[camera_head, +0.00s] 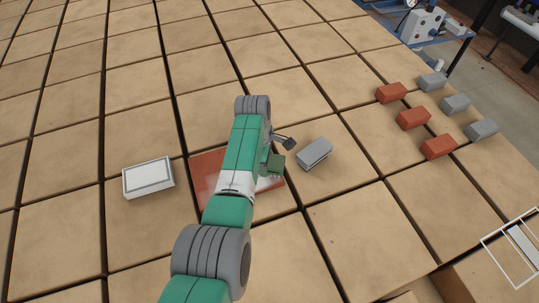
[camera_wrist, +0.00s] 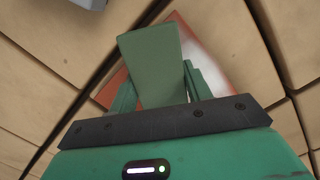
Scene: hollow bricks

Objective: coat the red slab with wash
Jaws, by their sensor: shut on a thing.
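The red slab (camera_head: 205,170) lies flat on the tan tiles in the middle of the head view, mostly hidden under my arm. A whitish, blurred patch shows on its right part; the wrist view shows this pale area on the slab (camera_wrist: 217,42) too. My gripper (camera_wrist: 155,92) is shut on a flat green block (camera_wrist: 152,60), which hangs over the slab. The block also shows in the head view (camera_head: 275,165), near the slab's right side. I cannot tell whether the block touches the slab.
A white-topped box (camera_head: 148,178) stands left of the slab. A grey box (camera_head: 314,153) stands close on its right. Several red bricks (camera_head: 413,118) and grey bricks (camera_head: 455,103) stand in rows at the right. The tiles behind the slab are clear.

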